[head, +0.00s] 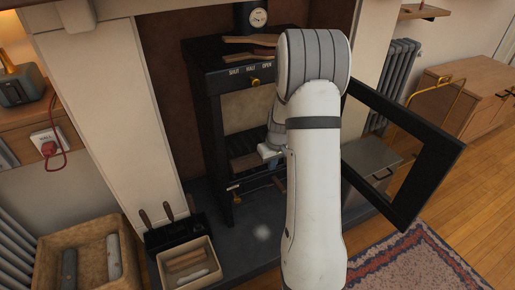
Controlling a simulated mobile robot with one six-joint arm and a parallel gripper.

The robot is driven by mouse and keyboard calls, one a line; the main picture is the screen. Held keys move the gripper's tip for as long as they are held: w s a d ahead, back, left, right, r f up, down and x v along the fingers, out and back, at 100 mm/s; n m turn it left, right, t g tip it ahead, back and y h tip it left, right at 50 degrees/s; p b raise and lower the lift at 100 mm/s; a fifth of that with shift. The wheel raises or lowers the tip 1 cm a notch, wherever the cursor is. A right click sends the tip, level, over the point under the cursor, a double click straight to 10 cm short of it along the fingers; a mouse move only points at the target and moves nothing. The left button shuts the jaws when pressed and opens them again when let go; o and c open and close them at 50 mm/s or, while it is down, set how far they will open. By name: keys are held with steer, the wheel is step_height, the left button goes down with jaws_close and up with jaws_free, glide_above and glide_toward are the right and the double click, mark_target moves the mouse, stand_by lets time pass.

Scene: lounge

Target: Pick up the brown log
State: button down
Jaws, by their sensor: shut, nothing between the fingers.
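My gripper (268,151) shows only in part beside my white arm, in front of the black stove (207,95). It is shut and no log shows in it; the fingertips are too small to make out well. A brown piece of wood (251,39) lies on top of the stove, with part of the stove top hidden by my arm. I cannot tell which piece is the brown log. The wicker basket (52,246) holds a dark grey log (69,270) and a pale log (114,257).
The stove's framed door (428,185) stands swung open to the right. A box of light wood pieces (187,263) and a black tool holder (170,233) stand at the lower left. A grey metal box (371,158) is behind the door.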

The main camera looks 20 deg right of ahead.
steer(key=w+f+b, duration=0.1)
steer(key=w, duration=0.3)
steer(key=w+b, duration=0.1)
steer(key=w, duration=0.3)
steer(key=w+d+f+b, duration=0.1)
steer(key=w+b, duration=0.1)
steer(key=w, duration=0.3)
steer(key=shift+f, duration=0.3)
steer(key=shift+s+f+b, duration=0.15)
steer(key=shift+f+b, duration=0.3)
steer(key=shift+f, duration=0.1)
